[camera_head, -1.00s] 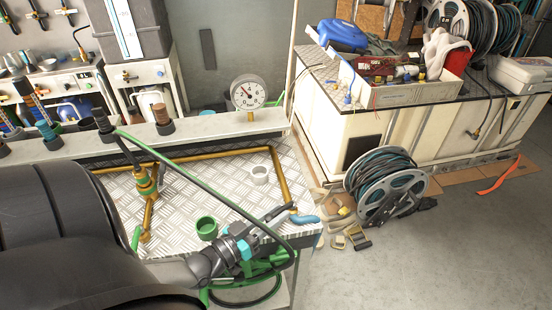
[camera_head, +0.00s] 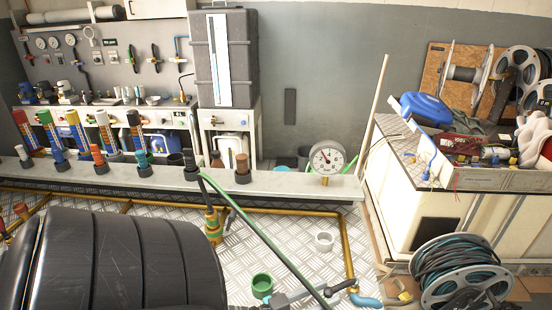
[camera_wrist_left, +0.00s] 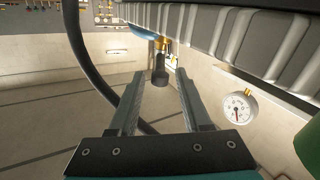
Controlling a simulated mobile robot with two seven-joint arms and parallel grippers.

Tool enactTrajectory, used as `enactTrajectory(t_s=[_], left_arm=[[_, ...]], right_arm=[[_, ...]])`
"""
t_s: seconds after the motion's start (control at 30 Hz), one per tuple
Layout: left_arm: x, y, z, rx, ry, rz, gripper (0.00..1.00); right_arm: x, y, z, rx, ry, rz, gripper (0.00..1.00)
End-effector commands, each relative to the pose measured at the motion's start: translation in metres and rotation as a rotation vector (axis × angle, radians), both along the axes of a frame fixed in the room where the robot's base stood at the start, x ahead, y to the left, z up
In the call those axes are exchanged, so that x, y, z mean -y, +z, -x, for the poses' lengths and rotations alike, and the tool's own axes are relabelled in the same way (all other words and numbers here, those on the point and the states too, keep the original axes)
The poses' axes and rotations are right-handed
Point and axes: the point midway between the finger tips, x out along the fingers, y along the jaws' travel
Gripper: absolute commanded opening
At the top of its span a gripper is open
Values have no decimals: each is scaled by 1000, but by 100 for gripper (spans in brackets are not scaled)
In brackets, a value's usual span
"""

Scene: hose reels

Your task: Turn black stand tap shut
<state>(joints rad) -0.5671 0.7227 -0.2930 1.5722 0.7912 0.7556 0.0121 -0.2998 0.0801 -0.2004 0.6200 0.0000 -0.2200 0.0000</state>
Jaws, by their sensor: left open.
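In the head view, a black-topped stub (camera_head: 191,168) stands on the ledge with the green hose beside it, above a brass fitting (camera_head: 213,222). I cannot tell whether this is the black stand tap. In the left wrist view the left gripper (camera_wrist_left: 160,92) is open. A black fitting (camera_wrist_left: 160,72) with a brass collar shows between its fingertips; contact is unclear. My right gripper is not in view.
A pressure gauge (camera_head: 326,160) stands on the ledge (camera_head: 290,187) and shows right of my fingers in the wrist view. A hose reel (camera_head: 460,275) stands right. A dark hose (camera_wrist_left: 75,50) passes left of my fingers.

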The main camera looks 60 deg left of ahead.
Motion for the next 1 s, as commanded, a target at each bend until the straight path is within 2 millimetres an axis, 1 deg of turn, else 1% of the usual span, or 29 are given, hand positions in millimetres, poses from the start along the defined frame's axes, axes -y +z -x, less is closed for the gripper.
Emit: enactTrajectory(t_s=[0.03, 0.3, 0.5, 0.6, 0.7, 1.0], left_arm=[[-2, -1, 11, -4, 0, -2, 48], [-8, -1, 64, -5, 1, -1, 48], [-13, 0, 97, -3, 0, 0, 48], [-14, 0, 108, -1, 2, 0, 48], [-15, 0, 114, 0, 1, 0, 48], [-15, 0, 117, 1, 0, 0, 48]], right_arm=[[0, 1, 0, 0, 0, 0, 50], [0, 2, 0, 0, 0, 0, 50], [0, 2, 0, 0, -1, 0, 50], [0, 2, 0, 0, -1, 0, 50], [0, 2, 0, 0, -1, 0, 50], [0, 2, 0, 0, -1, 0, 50]])
